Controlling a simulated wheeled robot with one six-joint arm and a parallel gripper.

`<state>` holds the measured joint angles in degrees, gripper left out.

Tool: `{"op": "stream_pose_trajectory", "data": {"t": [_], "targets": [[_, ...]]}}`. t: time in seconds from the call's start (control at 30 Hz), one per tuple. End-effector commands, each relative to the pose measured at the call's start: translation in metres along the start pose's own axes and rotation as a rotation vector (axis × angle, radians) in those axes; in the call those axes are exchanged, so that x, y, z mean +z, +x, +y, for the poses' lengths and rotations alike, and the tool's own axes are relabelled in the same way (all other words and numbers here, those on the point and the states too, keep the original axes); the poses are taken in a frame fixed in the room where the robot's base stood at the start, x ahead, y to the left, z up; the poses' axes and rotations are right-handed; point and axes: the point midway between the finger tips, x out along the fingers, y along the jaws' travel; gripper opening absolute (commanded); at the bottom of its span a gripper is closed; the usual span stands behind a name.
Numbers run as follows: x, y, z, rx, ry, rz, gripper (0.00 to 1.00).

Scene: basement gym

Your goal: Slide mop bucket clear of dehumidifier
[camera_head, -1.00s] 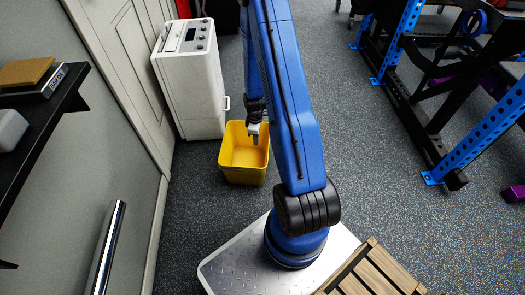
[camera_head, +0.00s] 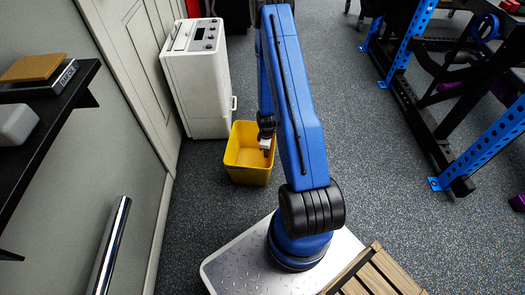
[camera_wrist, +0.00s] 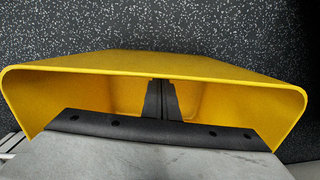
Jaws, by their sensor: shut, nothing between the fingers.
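The yellow mop bucket (camera_head: 246,175) stands upright and open on the floor, just in front of the white dehumidifier (camera_head: 196,90), near its right front corner. I cannot tell whether the two touch. My gripper (camera_head: 266,150) is at the right side of the bucket's opening, pointing down, with its fingers together and nothing between them. In the wrist view the dark fingers (camera_wrist: 161,84) show against the inside of the yellow bucket (camera_wrist: 80,77), near its far wall. The wrist housing hides the lower part of the bucket there.
A wall and a door (camera_head: 115,60) run along the left. A black shelf (camera_head: 25,150) and a chrome cylinder (camera_head: 110,245) are at the near left. A blue and black rack (camera_head: 440,130) stands at right. Speckled floor is open between bucket and rack.

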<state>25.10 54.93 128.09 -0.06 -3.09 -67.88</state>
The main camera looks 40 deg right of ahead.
Motion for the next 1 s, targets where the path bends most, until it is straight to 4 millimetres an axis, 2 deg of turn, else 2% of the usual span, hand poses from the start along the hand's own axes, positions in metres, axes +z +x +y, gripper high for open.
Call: {"op": "stream_pose_trajectory", "data": {"t": [0.2, 0.67, 0.9, 1.0], "targets": [[0.015, 0.0, -0.001, -0.001, 0.0, 0.0, 0.0], [0.019, 0.0, -0.001, -0.001, 0.0, 0.0, 0.0], [0.04, 0.0, -0.001, -0.002, 0.002, -0.001, 0.0], [0.043, 0.0, -0.001, -0.002, -0.001, -0.001, 0.0]]}}
